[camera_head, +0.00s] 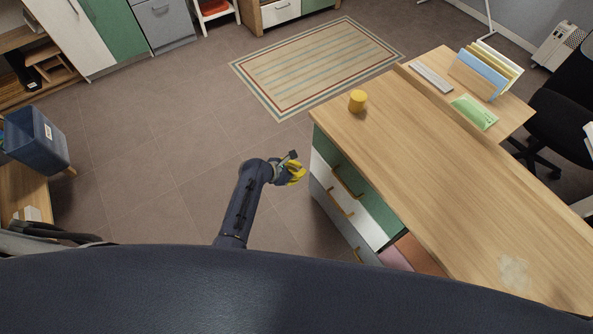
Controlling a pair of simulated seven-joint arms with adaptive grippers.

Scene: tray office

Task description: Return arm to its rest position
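My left arm (240,205) reaches up from the bottom of the head view, beside the desk's left side. My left gripper (292,168) is at its end, over the floor just left of the desk drawers. Yellow shows at the gripper; I cannot tell whether it is part of the gripper or something held. The fingers are too small to tell whether they are open or shut. My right gripper is not in view.
The wooden desk (430,160) fills the right, with a yellow cylindrical object (357,101) near its far left corner. Drawers with handles (346,184) face my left gripper. A blue bin (38,139) stands at far left. The floor (150,140) between is clear.

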